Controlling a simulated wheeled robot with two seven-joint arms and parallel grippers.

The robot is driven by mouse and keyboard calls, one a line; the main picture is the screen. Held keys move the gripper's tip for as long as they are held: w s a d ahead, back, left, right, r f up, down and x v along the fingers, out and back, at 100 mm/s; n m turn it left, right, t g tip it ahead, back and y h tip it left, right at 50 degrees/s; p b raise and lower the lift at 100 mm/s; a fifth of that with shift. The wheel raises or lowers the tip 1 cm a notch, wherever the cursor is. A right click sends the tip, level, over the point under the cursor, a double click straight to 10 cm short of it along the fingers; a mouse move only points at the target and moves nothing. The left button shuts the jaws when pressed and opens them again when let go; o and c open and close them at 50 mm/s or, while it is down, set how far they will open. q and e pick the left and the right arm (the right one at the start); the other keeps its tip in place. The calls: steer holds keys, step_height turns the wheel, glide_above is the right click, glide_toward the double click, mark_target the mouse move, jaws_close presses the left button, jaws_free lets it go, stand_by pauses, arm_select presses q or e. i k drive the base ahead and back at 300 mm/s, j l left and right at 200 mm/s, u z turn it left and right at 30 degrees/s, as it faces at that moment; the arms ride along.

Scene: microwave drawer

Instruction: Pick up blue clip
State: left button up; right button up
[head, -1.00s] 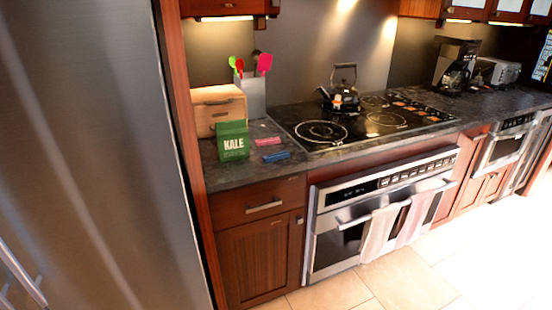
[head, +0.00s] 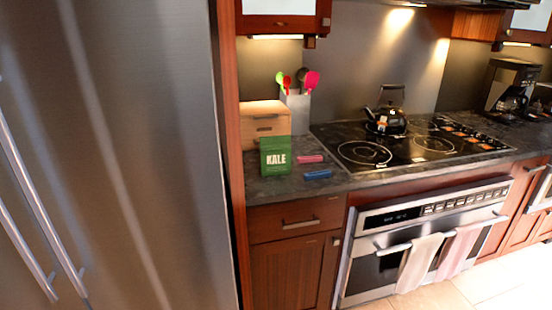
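The blue clip (head: 317,174) lies on the dark stone counter (head: 274,188) near its front edge, left of the cooktop. A pink clip (head: 310,159) lies just behind it. A green kale packet (head: 275,157) stands to the left of both clips. Neither of my grippers shows in the head view.
A wooden box (head: 265,122) and a holder with colourful utensils (head: 296,110) stand behind the packet. A kettle (head: 386,118) sits on the black cooktop (head: 410,146). A large steel fridge (head: 140,160) fills the left side. Towels (head: 420,262) hang on the oven handle. A drawer (head: 296,221) below the counter is shut.

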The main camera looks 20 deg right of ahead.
mark_target(326, 174)
steer(key=i+z, duration=0.15)
steer(key=i, duration=1)
